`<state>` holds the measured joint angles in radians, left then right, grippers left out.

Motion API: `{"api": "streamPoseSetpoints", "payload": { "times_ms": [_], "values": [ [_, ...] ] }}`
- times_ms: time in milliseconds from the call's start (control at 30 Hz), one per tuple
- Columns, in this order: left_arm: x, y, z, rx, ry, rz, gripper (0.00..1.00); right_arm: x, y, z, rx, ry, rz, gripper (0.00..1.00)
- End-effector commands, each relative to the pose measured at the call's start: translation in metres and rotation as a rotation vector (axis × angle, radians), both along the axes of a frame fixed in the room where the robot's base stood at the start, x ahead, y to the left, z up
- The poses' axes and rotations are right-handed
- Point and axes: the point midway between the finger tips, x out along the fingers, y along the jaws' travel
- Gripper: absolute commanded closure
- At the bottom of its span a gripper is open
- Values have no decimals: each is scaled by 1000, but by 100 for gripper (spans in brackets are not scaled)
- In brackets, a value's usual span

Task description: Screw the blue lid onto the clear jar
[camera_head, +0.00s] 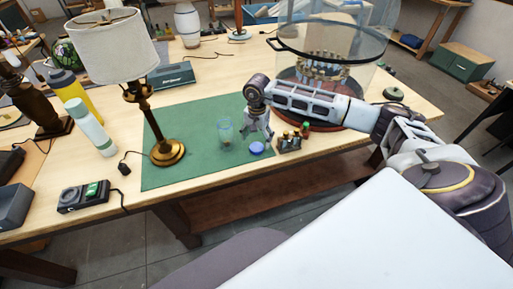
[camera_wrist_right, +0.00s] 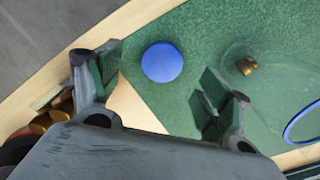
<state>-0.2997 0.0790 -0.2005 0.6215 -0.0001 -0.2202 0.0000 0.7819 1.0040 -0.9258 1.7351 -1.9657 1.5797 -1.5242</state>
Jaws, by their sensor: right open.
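The blue lid (camera_head: 257,148) lies flat on the green mat near its front edge. In the right wrist view the lid (camera_wrist_right: 162,62) shows as a blue disc between the fingers. The clear jar (camera_head: 225,130) stands upright on the mat, left of the lid. In the wrist view its blue-edged rim (camera_wrist_right: 288,128) is cut by the right edge, and a small brass piece (camera_wrist_right: 247,65) shows at its base. My right gripper (camera_head: 258,132) is open and empty above the lid, pointing down; it also shows in the wrist view (camera_wrist_right: 161,76). My left gripper is out of view.
A brass table lamp (camera_head: 168,152) stands left on the green mat (camera_head: 190,178). A small tray of parts (camera_head: 289,144) sits right of the lid. A large glass dome (camera_head: 335,50) stands behind my right arm.

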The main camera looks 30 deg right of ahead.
Motion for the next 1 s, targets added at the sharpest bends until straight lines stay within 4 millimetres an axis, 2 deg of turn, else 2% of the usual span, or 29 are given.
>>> {"api": "streamPoseSetpoints", "payload": {
  "times_ms": [367,800,1000],
  "values": [
    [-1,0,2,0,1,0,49,1,0,-5,1,1,0,22],
    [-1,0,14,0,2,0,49,7,-2,-47,0,1,-1,22],
    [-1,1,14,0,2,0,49,7,-2,-52,0,0,0,22]
  ]
}}
